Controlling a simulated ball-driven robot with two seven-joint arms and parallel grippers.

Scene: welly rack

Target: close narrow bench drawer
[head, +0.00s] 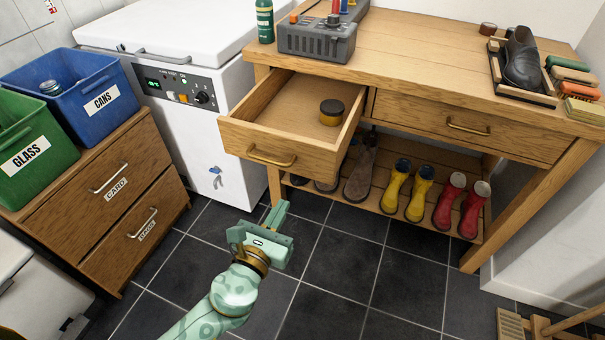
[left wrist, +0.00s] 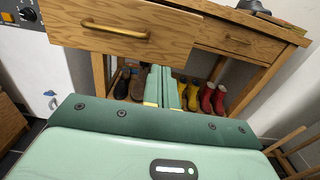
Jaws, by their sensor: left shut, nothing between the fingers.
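The narrow bench drawer (head: 270,151) is pulled out at the left of the wooden bench (head: 420,45), and its brass handle (head: 271,157) is on the front. A small round tin with a dark lid (head: 331,112) stands inside the drawer. My left gripper (head: 276,216) is shut and empty, in front of and below the drawer, apart from it. In the left wrist view the shut fingers (left wrist: 162,88) point toward the bench's lower shelf, and the drawer front (left wrist: 125,32) with its handle spans the top. My right gripper is in neither view.
The wide drawer (head: 470,127) beside it is shut. Brown, yellow (head: 407,188) and red boots (head: 461,204) stand on the lower shelf. A white chest freezer (head: 200,100) stands left of the bench. Blue (head: 85,95) and green bins (head: 35,145) sit on a wooden cabinet. Dark floor tiles (head: 340,270) are clear.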

